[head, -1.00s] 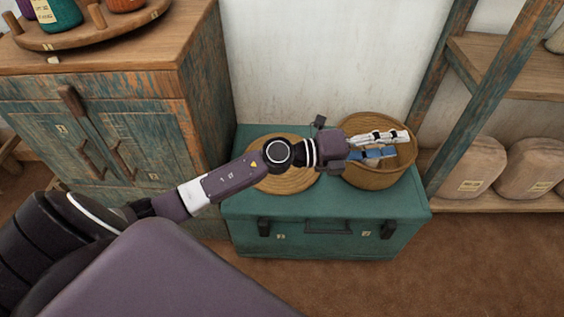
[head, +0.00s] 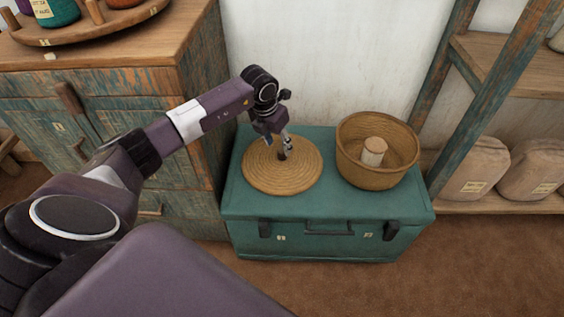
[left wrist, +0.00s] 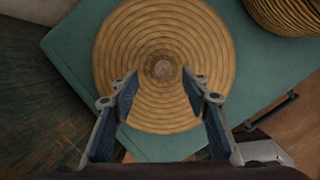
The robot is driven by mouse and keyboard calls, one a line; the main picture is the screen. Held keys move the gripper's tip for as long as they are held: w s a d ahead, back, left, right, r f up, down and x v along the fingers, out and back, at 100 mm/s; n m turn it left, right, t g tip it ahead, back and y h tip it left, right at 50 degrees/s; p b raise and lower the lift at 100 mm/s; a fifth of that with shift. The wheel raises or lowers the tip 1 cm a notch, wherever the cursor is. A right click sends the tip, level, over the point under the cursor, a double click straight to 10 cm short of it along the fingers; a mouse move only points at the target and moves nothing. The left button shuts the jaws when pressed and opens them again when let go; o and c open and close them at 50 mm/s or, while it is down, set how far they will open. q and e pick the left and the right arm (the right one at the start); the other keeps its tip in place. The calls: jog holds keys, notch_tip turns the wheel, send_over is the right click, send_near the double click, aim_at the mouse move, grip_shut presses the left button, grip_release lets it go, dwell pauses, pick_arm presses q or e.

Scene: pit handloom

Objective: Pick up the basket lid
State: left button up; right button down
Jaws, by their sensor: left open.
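The basket lid (head: 262,176) is a round, coiled straw disc with a small dark knob (head: 282,154) at its middle. It lies flat on the left part of the green chest's top. My left gripper (head: 278,146) points down over the lid, close to the knob. In the left wrist view the open gripper (left wrist: 160,92) has its two fingers apart, with the knob (left wrist: 163,69) between and just beyond the tips. Whether the fingers reach down to knob height I cannot tell. The round woven basket (head: 370,178) stands open to the right of the lid. My right gripper is not in view.
A pale cylinder, like a spool (head: 374,150), stands inside the basket. The green chest (head: 330,210) carries lid and basket. A worn wooden cabinet (head: 200,100) is close on the left, a white wall behind, and a shelf (head: 500,208) with wrapped bundles on the right.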

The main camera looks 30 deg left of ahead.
aim_at(282, 150)
pick_arm(q)
jog(key=x, duration=0.3)
jog(key=shift+d+b, duration=0.35)
jog(key=shift+b, duration=0.05)
jog(key=shift+w+f, duration=0.25)
jog(key=shift+f, duration=0.25)
jog(key=shift+w+f, duration=0.1)
jog(key=shift+f, duration=0.2)
jog(key=shift+r, duration=0.1)
grip_shut()
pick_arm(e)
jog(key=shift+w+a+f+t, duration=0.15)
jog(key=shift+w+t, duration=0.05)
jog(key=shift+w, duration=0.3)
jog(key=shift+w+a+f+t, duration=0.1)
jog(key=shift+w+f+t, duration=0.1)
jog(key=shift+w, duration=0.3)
